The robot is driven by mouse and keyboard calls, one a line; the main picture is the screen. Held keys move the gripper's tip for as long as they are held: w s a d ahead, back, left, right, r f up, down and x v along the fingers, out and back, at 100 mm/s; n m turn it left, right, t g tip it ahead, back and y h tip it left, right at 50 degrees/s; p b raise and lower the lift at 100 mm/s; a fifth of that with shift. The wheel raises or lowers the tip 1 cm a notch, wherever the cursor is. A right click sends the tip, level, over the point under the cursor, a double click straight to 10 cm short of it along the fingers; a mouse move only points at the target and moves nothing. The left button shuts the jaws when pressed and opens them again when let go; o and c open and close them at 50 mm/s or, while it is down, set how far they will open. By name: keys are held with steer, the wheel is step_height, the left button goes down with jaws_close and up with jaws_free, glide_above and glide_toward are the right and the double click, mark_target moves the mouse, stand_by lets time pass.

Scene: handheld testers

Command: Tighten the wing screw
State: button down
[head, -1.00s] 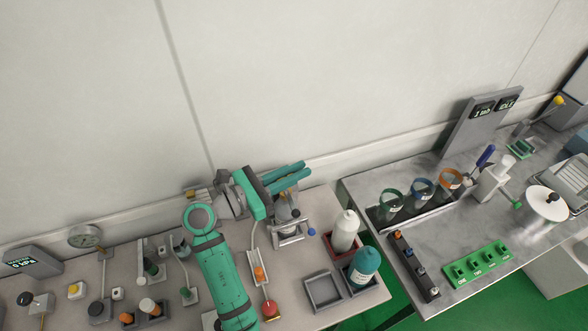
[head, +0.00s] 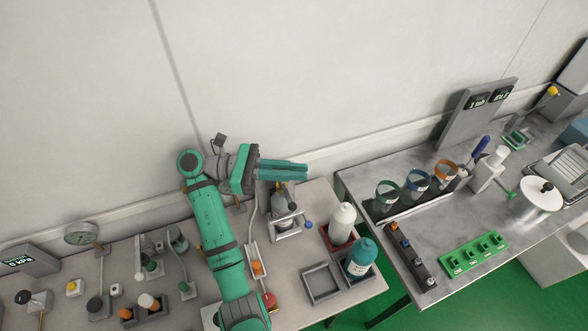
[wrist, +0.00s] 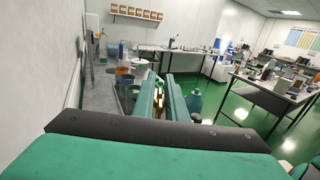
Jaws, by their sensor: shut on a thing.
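My gripper (head: 304,170) lies level above a grey clamp-like stand (head: 285,223), its teal fingers pointing right. In the wrist view my gripper (wrist: 159,76) has its two fingers close together around a small brass-coloured piece (wrist: 160,103), apparently the wing screw. The fingers are shut on it. Only a sliver of it shows between them. In the head view the fingers hide the screw, so its angle cannot be told. The stand has a silver body and a blue knob (head: 309,225) on its right side.
A white bottle (head: 342,222) and a teal-capped bottle (head: 360,259) stand in trays right of the stand. An empty grey tray (head: 321,283) lies in front. A gauge (head: 81,233) and several small testers fill the left. A second bench (head: 440,215) stands right, across a gap.

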stand_by(0.4)
steer(key=c, duration=2)
jaws_free()
steer(key=shift+d, duration=0.1)
steer(key=s+r, duration=0.8)
steer(key=s, duration=0.1)
steer(key=s+r, duration=0.5)
steer(key=shift+a, duration=0.4)
